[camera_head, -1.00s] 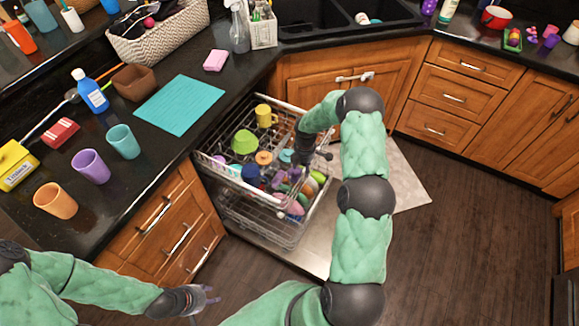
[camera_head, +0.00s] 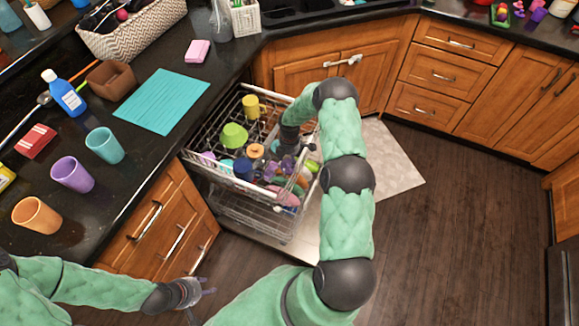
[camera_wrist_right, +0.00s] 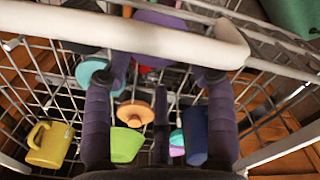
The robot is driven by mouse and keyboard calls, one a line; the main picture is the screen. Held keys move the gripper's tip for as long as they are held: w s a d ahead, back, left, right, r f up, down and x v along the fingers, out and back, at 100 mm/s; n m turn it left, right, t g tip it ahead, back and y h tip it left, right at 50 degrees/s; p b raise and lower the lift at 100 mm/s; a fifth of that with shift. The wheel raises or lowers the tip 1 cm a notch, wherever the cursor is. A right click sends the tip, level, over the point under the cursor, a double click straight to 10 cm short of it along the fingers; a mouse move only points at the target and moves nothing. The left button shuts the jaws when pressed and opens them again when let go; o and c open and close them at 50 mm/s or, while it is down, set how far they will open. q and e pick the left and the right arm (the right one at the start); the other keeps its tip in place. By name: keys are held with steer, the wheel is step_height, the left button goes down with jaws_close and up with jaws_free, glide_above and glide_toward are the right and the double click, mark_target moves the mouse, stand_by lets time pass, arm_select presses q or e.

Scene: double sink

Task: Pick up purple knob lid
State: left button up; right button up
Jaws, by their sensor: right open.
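A purple, round, lid-like thing (camera_wrist_right: 160,20) shows in the right wrist view beyond my fingertips, partly hidden by the rack's white rim; its knob is not clear. My right gripper (camera_wrist_right: 163,72) is open, its two dark fingers spread, with nothing held between them. In the head view my right gripper (camera_head: 289,165) is over the front right part of the dishwasher's upper rack (camera_head: 222,176), among small dishes. Purple there blends with the fingers, so I cannot pick out the lid. My left gripper (camera_head: 203,301) hangs empty in front of the drawers, fingers apart.
In the rack are a yellow mug (camera_head: 251,106), a green bowl (camera_head: 233,135), an orange knob lid (camera_wrist_right: 135,112) and a blue item (camera_wrist_right: 196,135). The rack's white rim (camera_wrist_right: 180,42) crosses close to my right fingers. Cups stand on the left counter.

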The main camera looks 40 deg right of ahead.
mark_target(290, 161)
step_height(290, 161, down, 4)
steer(key=shift+w+d+b, duration=0.15)
steer(key=shift+b, duration=0.45)
steer(key=c, duration=0.9)
steer(key=shift+c, duration=0.2)
steer(key=shift+r, duration=0.15)
